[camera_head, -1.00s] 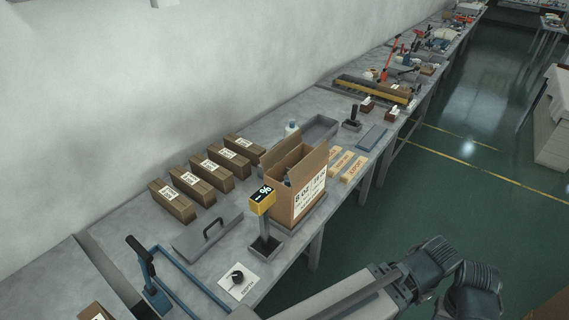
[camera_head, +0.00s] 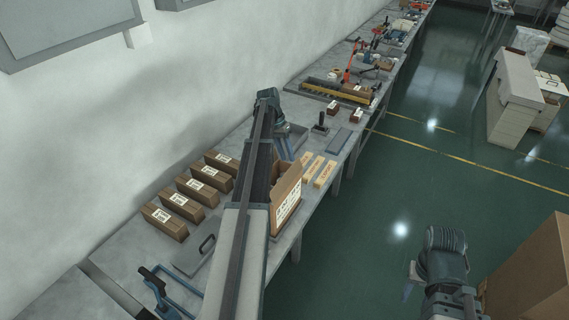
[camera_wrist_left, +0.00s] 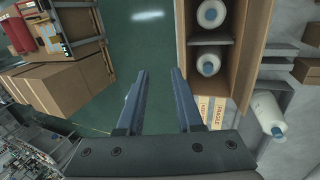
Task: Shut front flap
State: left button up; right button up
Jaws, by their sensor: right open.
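The open carton (camera_head: 287,205) stands on the bench with a white printed label on its front side. A brown flap (camera_head: 287,180) stands up at that side; my left arm hides the rest of the top. In the left wrist view the carton (camera_wrist_left: 242,50) shows from above, with white bottles (camera_wrist_left: 208,62) in its compartments. My left gripper (camera_head: 286,146) is over the bench beside the carton. In the left wrist view its fingers (camera_wrist_left: 160,95) are apart and empty, the right one close to the carton's edge. My right gripper (camera_head: 409,281) is open, over the floor, clear of the bench.
Several closed brown boxes (camera_head: 192,192) lie in a row along the wall. Yellowish labelled strips (camera_head: 318,170) lie beyond the carton. A large brown box (camera_head: 535,275) stands at lower right. The green floor (camera_head: 400,200) beside the bench is clear.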

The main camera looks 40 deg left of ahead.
aim_at(285, 174)
pick_arm(q)
jog(key=a+r, duration=0.2)
jog(key=a, duration=0.4)
jog(key=b+x, duration=1.2)
jog(key=x, duration=0.2)
jog(key=shift+d+r, duration=0.1)
jog(key=shift+d, duration=0.1)
pick_arm(e)
notch_tip(285, 174, down, 11)
jog(key=shift+f, duration=0.15)
pick_arm(q)
grip_shut()
dwell(0.3)
